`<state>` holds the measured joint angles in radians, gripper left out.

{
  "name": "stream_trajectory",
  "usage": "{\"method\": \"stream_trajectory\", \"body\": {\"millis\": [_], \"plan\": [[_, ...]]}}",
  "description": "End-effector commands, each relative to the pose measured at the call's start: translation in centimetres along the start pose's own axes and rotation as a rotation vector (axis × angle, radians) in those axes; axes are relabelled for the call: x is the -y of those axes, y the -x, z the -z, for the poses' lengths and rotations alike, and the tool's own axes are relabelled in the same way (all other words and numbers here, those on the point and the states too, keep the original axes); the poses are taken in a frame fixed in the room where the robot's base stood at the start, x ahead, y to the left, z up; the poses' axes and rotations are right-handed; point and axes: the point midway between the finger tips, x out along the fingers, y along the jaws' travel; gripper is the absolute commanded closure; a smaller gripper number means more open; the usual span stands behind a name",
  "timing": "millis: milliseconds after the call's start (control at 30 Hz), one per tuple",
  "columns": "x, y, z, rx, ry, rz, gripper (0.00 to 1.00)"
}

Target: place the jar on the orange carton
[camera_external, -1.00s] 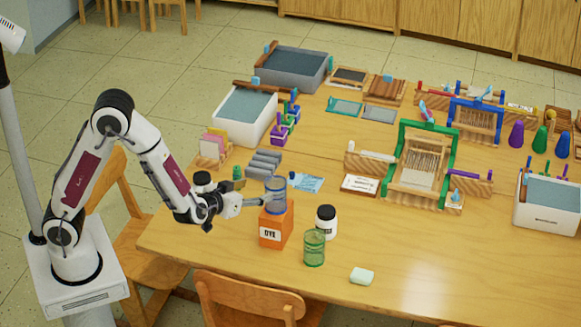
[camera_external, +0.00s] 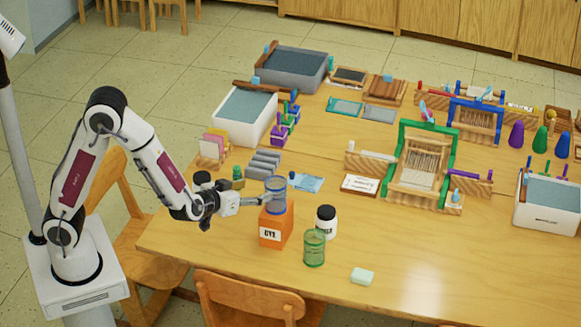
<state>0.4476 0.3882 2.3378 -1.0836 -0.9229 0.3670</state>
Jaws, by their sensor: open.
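A clear blue jar (camera_external: 276,194) stands upright on top of the orange carton (camera_external: 275,230) near the table's left front. My gripper (camera_external: 262,201) is open at the jar's left side, with its fingers level with the jar's lower half. I cannot tell whether a finger still touches the jar. A green glass jar (camera_external: 314,248) stands on the table to the right of the carton.
A white bottle with a black cap (camera_external: 326,221) stands right of the carton. Grey rolls (camera_external: 264,164) and a blue cloth (camera_external: 306,183) lie behind it. A pale soap-like block (camera_external: 362,276) lies in front, with bare table around it.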

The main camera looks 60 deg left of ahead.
Motion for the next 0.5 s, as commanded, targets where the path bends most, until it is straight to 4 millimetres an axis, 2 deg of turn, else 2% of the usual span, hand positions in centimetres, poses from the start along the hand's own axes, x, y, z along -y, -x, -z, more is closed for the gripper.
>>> {"method": "stream_trajectory", "body": {"millis": [267, 500], "plan": [[-1.7, 1.9, 2.3, 0.078, 0.055, -0.151, 0.41], [-2.8, 5.1, 4.2, 0.168, 0.067, -0.305, 0.41]]}}
